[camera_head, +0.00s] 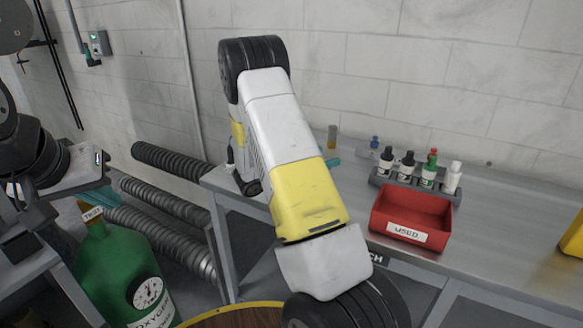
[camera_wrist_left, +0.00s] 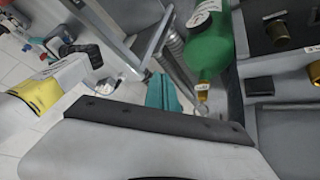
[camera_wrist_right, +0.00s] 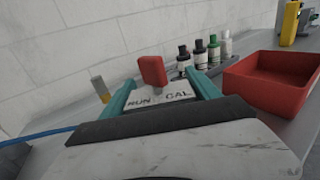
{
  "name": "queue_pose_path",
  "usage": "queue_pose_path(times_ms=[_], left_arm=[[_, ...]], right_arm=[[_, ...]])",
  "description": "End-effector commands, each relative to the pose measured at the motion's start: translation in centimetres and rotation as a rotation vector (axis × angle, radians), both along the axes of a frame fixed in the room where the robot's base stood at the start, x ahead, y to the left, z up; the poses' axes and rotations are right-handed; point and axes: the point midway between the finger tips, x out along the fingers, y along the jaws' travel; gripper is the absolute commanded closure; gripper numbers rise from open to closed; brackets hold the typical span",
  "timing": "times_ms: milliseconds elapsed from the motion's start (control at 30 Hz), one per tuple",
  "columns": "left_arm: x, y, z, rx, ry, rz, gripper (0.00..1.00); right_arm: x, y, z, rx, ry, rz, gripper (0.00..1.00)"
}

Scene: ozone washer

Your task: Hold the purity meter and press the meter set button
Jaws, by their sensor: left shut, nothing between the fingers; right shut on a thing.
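My right gripper (camera_wrist_right: 162,80) is shut on a pale box lettered RUN and CAL (camera_wrist_right: 160,97), with a teal finger on each side. A red handle (camera_wrist_right: 152,70) stands up at the box's far side. I cannot tell whether this box is the purity meter. In the head view my right arm hides most of this gripper and the held box. My left gripper (camera_wrist_left: 166,93) has its teal fingers together and empty, near the green oxygen cylinder (camera_wrist_left: 208,50). In the head view the left gripper (camera_head: 98,197) is just above that cylinder. I cannot make out a set button.
A red bin marked USED (camera_head: 412,217) and a rack of several small bottles (camera_head: 415,185) stand on the metal bench (camera_head: 500,240). Ribbed hoses (camera_head: 165,238) run beside the bench. The bench's right part is mostly clear.

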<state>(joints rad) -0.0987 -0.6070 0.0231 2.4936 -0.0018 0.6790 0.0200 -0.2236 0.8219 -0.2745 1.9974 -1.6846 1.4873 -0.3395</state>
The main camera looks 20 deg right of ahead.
Motion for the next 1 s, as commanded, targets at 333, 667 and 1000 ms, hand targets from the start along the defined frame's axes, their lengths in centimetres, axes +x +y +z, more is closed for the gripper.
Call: queue_pose_path(times_ms=[333,667,1000], left_arm=[[11.1,-5.6,-4.4,-0.047,-0.113,-0.016,1.0],[18.4,-12.9,-10.5,-0.184,-0.221,-0.035,1.0],[21.5,-20.4,-17.5,-0.406,-0.303,-0.007,1.0]], right_arm=[[0.0,0.0,0.0,0.0,0.0,0.0,0.89],[0.0,0.0,0.0,0.0,0.0,0.0,0.89],[0.0,0.0,0.0,0.0,0.0,0.0,0.89]])
